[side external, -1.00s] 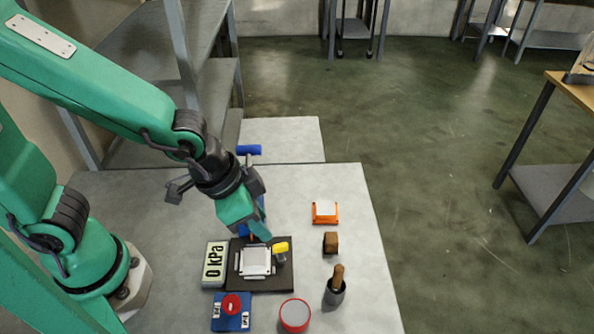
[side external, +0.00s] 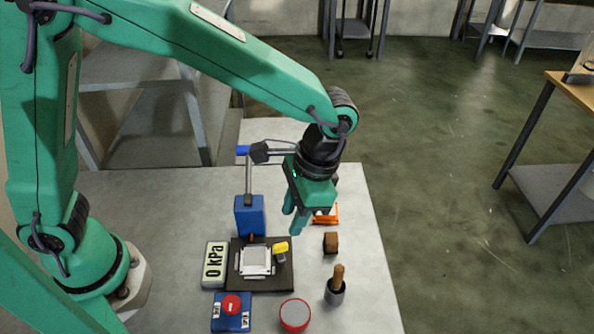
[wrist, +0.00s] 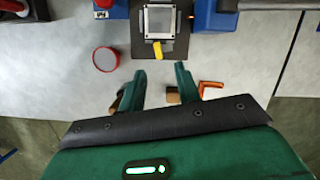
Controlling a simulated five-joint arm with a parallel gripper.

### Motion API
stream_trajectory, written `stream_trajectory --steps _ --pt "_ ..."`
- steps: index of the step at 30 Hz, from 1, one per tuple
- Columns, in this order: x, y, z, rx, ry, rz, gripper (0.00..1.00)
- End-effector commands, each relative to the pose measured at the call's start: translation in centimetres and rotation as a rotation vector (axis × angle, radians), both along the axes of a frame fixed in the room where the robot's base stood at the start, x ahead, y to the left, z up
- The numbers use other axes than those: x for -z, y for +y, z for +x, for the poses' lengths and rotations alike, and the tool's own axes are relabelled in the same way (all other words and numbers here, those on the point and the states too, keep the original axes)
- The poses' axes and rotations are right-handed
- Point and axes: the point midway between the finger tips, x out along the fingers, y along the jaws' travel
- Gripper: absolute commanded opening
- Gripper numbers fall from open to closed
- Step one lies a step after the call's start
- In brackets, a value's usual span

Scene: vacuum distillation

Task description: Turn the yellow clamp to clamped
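The yellow clamp (side external: 281,247) sits at the right edge of a square metal-framed plate (side external: 256,262) on a dark base (side external: 274,284). In the wrist view the yellow clamp (wrist: 157,49) is just below the plate (wrist: 158,21), pointing down the picture. My gripper (side external: 292,220) hangs in the air to the upper right of the clamp in the side view, apart from it. In the wrist view its two fingers (wrist: 159,72) are spread with nothing between them, and the clamp lies just beyond their tips.
A 0 kPa display (side external: 214,264), a blue box with a red knob (side external: 231,311) and a blue unit (side external: 249,216) surround the base.

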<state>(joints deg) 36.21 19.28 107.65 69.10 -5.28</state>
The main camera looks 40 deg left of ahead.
Motion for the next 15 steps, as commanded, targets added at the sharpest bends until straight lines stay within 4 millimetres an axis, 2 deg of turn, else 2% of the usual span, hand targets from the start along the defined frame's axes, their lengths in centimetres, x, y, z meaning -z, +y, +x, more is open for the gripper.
stream_trajectory --steps 6,15 --pt "-0.01 -0.40 0.66 0.001 0.082 0.058 0.33" --pt "0.05 -0.38 0.64 0.001 0.092 0.066 0.33"
